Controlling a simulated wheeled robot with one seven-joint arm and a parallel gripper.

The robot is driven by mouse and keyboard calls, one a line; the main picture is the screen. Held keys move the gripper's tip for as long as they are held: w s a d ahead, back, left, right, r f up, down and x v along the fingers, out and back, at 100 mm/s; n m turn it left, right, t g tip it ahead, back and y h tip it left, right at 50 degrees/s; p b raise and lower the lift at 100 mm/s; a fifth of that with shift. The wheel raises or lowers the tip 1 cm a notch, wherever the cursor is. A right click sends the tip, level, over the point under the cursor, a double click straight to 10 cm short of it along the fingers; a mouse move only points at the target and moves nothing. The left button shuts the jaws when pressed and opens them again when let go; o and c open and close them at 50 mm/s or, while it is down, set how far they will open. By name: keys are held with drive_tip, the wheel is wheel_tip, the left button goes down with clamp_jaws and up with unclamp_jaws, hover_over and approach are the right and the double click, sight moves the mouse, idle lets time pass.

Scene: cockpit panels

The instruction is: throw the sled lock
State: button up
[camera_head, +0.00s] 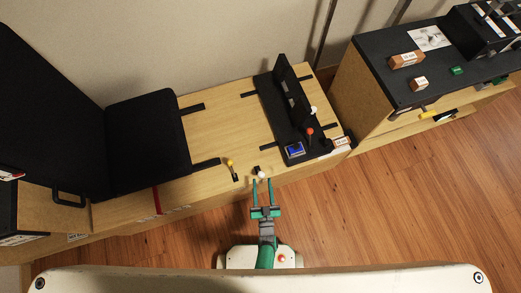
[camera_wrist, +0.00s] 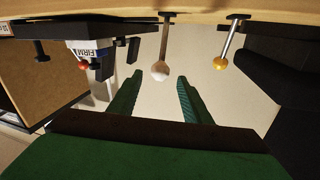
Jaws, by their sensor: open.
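A lever with a white round knob (camera_head: 262,174) stands at the front edge of the wooden bench. The knob also shows in the wrist view (camera_wrist: 161,71), on a thin rod. A lever with a yellow knob (camera_head: 230,162) stands to its left; in the wrist view this knob (camera_wrist: 220,63) is on the right. I cannot read which lever is the sled lock. My gripper (camera_head: 262,182) is open and empty, its green fingers pointing at the bench. In the wrist view the white knob lies in line with the gap between the fingertips (camera_wrist: 158,78); contact cannot be told.
A black seat (camera_head: 147,135) is at the left of the bench (camera_head: 222,112). A black console (camera_head: 270,100) with a red-knobbed lever (camera_head: 309,131) and a blue screen (camera_head: 295,150) stands right of the levers. A second cabinet (camera_head: 357,95) is farther right. The wooden floor (camera_head: 400,200) is clear.

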drive_tip(key=w, duration=0.9)
drive_tip(key=shift+a, duration=0.35)
clamp_jaws()
